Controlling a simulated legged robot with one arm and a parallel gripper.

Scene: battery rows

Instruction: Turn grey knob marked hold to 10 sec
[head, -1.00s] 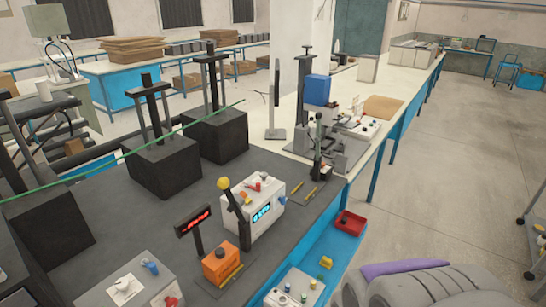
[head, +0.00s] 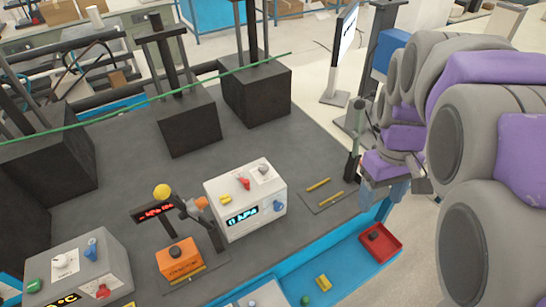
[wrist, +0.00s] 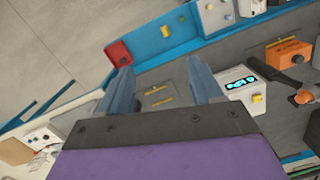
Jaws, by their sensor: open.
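My gripper (head: 385,188) is at the right, over the table's right edge, with its blue-grey fingers pointing down. In the wrist view its two fingers (wrist: 161,88) are apart with nothing between them. A white box (head: 245,203) with a kPa display stands left of my gripper. On its top are a pale knob (head: 263,170) on a white plate, a red knob and a yellow knob; a blue knob is on its front. A grey box (head: 75,272) at the lower left carries another pale knob (head: 62,260). No "hold" marking is readable, so I cannot tell which knob it names.
A red tray (head: 380,243) lies on the blue front ledge. Black blocks with posts stand at the back. Dark tabletop lies open behind the white box.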

